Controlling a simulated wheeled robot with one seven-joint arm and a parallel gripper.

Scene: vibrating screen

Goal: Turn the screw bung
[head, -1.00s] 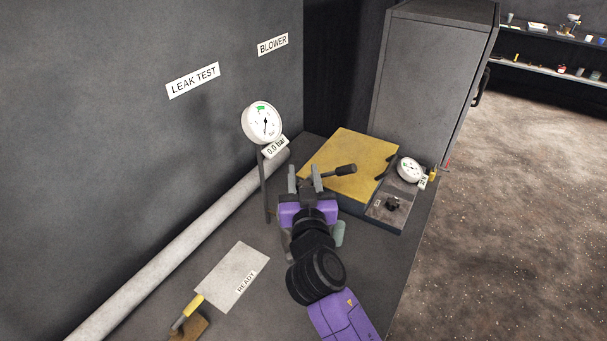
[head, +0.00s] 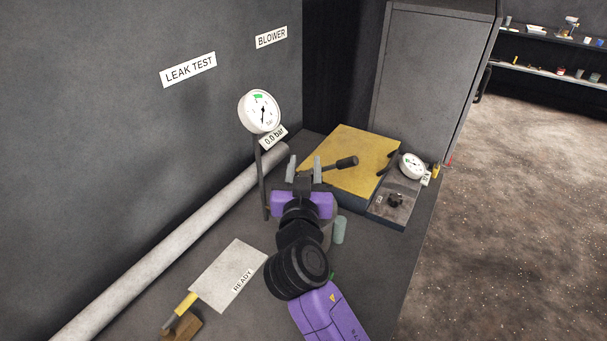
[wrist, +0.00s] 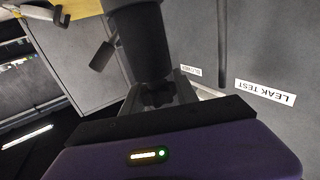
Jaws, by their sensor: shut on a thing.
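My gripper (head: 304,168) points away from me over the bench, between the gauge on its post and the yellow plate. In the wrist view my gripper (wrist: 158,88) has its fingers on either side of a dark lobed knob, the screw bung (wrist: 157,95), and is shut on it. The bung sits at the end of a thick dark cylinder (wrist: 146,40). In the head view the bung is hidden by my gripper and wrist. I cannot tell how far it is turned.
A white gauge (head: 260,112) with a "0.0 bar" tag stands left of my gripper. A yellow plate (head: 350,155) with a dark handle (head: 345,162) lies right. A smaller gauge (head: 412,166) and black knob (head: 396,200) are beyond. A READY card (head: 229,275) and green cylinder (head: 339,230) lie nearer.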

